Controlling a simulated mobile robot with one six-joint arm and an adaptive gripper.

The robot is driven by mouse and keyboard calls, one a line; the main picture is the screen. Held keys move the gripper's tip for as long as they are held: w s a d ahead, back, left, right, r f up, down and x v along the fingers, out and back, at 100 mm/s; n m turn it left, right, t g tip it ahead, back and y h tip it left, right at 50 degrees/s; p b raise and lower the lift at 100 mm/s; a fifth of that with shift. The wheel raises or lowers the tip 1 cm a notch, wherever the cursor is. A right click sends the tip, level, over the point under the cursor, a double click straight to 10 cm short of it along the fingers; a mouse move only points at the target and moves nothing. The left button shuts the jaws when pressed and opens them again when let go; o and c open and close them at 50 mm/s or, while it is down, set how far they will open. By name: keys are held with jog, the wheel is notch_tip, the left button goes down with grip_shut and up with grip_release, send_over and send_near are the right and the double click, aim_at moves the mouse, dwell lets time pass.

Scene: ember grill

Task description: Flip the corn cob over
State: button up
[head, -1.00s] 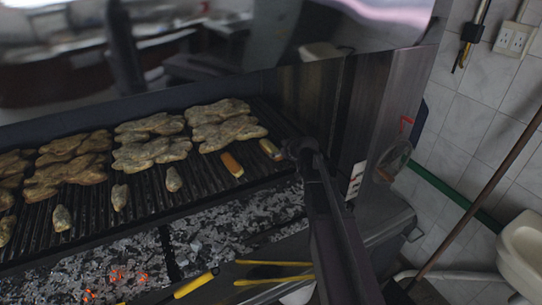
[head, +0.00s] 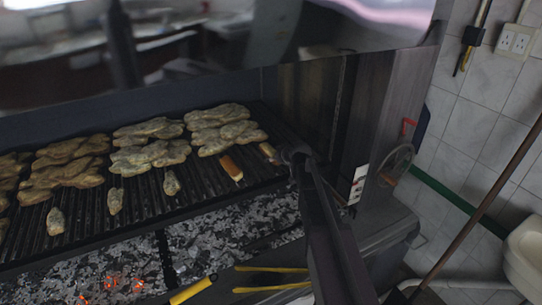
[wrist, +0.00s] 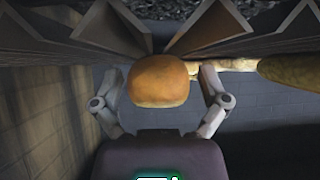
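Two short orange-brown pieces lie on the right end of the grill in the head view. One (head: 231,168) lies clear of my gripper; the other (head: 268,150), the likely corn cob, is right at my gripper (head: 284,153), its right side partly hidden. In the wrist view a rounded orange-brown end (wrist: 160,80) sits between the two fingers of my gripper (wrist: 162,82). A gap shows on both sides, so the fingers look open around it. I cannot make out kernels, nor which face is up.
The grill bars (head: 160,193) carry several flat meat pieces (head: 150,154) and small pale pieces (head: 115,200). Glowing coals (head: 110,283) lie in front and below. The grill's side wall (head: 305,108) stands close behind my gripper. Yellow-handled tongs (head: 272,269) lie at the front.

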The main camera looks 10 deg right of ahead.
jog(key=c, duration=0.9)
notch_tip(320, 180, up, 6)
jog(key=p, duration=0.6)
